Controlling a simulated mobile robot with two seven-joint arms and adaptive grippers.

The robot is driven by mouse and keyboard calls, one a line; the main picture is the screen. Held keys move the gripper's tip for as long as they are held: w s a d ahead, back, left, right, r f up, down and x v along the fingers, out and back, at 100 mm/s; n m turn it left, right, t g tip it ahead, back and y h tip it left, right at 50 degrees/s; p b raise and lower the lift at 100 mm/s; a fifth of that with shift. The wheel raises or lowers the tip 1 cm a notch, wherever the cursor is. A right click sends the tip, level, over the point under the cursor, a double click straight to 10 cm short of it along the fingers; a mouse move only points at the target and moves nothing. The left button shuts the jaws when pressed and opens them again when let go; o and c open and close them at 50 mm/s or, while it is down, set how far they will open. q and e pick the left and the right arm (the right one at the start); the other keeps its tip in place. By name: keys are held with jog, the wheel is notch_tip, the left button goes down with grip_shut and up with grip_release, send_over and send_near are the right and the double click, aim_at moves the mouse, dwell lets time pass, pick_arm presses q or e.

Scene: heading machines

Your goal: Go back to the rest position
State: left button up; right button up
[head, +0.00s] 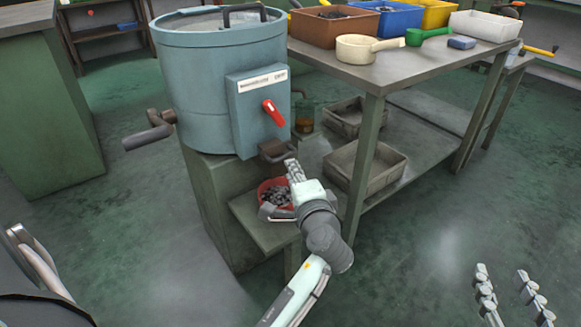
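My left gripper (278,187) reaches in from the bottom centre in the head view. Its fingers are spread, one at the upper right and one at the lower left, beside a red bowl (263,188) of dark small parts. The bowl sits on a low ledge (262,227) below the blue-grey drum machine (175,85). The gripper partly hides the bowl, and I cannot tell whether they touch. My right gripper (501,272) shows at the bottom right, its two fingers apart with only floor between them. Its palm and arm are out of view.
The drum machine has a red lever (273,113) and a side handle (148,131). A metal table (352,75) right of it holds bins, a cream scoop (362,48) and a green scoop (424,37). Trays (372,168) stand on its lower shelf. The floor at right is clear.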

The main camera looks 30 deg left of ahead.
dwell(0.5)
pick_arm(q)
jog(key=s+d+f+n+g+h+p, duration=0.1)
jog(key=s+f+n+g+h+p, duration=0.5)
jog(key=s+f, duration=1.3)
jog(key=s+g+h+p, duration=0.2)
jog(key=h+p, duration=0.1)
jog(key=shift+s+d+f+n+h, duration=0.3)
jog(key=shift+s+f, duration=0.05)
jog(key=shift+s, duration=0.05)
pick_arm(e)
jog(key=s+d+f+g+h, duration=0.1)
jog(key=s+d+f+g, duration=0.3)
jog(key=f, duration=0.4)
jog(key=s+d+f+m+g+h, duration=0.1)
jog(key=s+d+f+g+h, duration=0.1)
jog(key=s+d+f+g, duration=0.2)
jog(key=s+d+f+g+h, duration=0.2)
jog(key=s+d+f+g, duration=0.2)
jog(key=d+f, duration=0.3)
notch_tip(320, 180, down, 5)
jog(key=shift+d+r+m, duration=0.15)
jog(key=shift+r+m, duration=0.05)
jog(key=shift+m, duration=0.2)
